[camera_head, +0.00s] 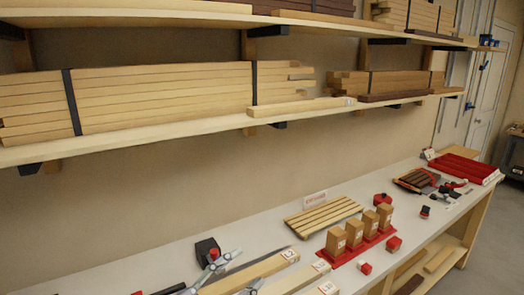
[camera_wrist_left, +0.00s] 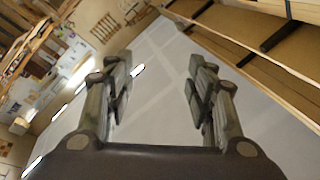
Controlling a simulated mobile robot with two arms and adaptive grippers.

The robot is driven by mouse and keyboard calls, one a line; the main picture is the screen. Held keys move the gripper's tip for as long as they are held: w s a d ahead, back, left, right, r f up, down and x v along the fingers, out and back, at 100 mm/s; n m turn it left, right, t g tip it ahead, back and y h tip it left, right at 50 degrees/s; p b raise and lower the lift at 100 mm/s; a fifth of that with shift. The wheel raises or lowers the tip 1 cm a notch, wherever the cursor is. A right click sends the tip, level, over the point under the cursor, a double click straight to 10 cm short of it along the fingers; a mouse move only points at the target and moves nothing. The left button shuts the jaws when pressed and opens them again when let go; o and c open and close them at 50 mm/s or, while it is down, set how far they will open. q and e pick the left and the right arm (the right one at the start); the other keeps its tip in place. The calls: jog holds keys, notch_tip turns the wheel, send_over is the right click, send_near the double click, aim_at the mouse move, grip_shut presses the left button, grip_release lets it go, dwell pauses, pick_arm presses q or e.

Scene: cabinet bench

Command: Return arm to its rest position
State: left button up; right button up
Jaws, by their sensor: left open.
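My left gripper (camera_head: 240,270) reaches in at the bottom edge of the head view, over the near left part of the bench. Its two grey fingers are spread apart, and the rest of the arm is mostly cut off by the frame. In the left wrist view the gripper (camera_wrist_left: 160,88) is open, with nothing between its fingers. The bench top (camera_head: 130,270) is light grey and runs along the wall. My right gripper is not in view.
Wooden boards (camera_head: 245,272) and a black and red item (camera_head: 207,251) lie near the gripper. Further right are a slatted rack (camera_head: 323,215), upright wooden blocks (camera_head: 336,242) on a red base and a red tray (camera_head: 462,167). A shelf (camera_head: 150,129) with stacked planks (camera_head: 165,95) hangs above.

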pick_arm(q)
jog(key=w+a+f+n+t+y, duration=0.1)
jog(key=a+f+n+t+y, duration=0.4)
jog(key=a+n+y, duration=0.7)
jog(key=s+a+f+n+g+y, duration=0.2)
jog(key=s+a+f+g, duration=0.1)
jog(key=f, duration=0.2)
jog(key=s+a+f+n+g+y, duration=0.2)
jog(key=s+f+y, duration=0.1)
jog(key=f, duration=0.3)
jog(key=s+f+g+h, duration=0.1)
jog(key=s+f+g, duration=0.25)
jog(key=s, duration=0.35)
jog(key=s+d+f+g, duration=0.1)
jog(key=s+f+g, duration=0.25)
jog(key=s, duration=0.35)
jog(key=s+f+g+h, duration=0.1)
jog(key=s+f+g, duration=0.25)
jog(key=s, duration=0.25)
notch_tip(320, 180, down, 34)
jog(key=s+b, duration=0.3)
jog(key=b, duration=0.2)
jog(key=s+a+f+g+b, duration=0.2)
jog(key=s+a+f+b, duration=0.1)
jog(key=s+f, duration=1.3)
notch_tip(320, 180, down, 3)
jog(key=shift+r+y+b, duration=0.2)
jog(key=shift+y+b, duration=0.1)
jog(key=shift+b, duration=0.4)
